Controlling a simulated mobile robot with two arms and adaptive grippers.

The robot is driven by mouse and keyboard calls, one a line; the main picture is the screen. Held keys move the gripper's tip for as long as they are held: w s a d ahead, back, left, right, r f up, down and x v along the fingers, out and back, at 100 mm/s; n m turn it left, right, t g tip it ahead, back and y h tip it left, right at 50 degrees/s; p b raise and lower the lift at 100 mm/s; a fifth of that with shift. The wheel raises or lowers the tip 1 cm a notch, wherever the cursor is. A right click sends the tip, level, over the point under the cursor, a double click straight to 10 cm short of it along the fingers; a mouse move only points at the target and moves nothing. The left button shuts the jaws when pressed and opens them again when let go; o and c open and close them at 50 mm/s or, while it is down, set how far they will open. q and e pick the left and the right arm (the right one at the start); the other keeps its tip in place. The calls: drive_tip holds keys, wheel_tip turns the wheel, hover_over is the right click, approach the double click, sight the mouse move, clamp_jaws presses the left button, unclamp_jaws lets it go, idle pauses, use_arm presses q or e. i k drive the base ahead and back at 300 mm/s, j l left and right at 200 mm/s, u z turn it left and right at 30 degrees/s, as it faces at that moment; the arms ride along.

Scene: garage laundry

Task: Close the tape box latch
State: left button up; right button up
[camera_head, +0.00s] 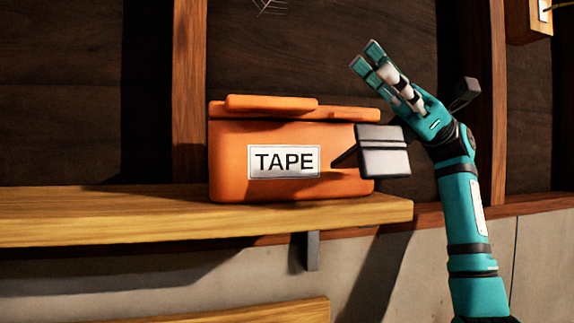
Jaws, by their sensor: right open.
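The orange tape box (230,165) sits upright on a wooden shelf, with a white "TAPE" label (284,161) on its front. Its orange lid (270,103) lies on top. A grey flap, apparently the latch (383,160), sticks out at the front right of the box and looks swung out from it. Its hinge is hard to make out. My right gripper (367,58) is up and to the right of the box, above the latch, with its fingers pointing up and left. My left gripper is out of view.
The wooden shelf (110,218) ends just right of the box, on a dark bracket (313,251). A dark plank wall with wooden posts (189,90) stands close behind. The shelf left of the box is bare. A lower wooden board (240,312) shows at the bottom.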

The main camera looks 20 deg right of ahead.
sight(379, 152)
drive_tip(key=k+j, duration=1.15)
drive_tip(key=k, duration=0.15)
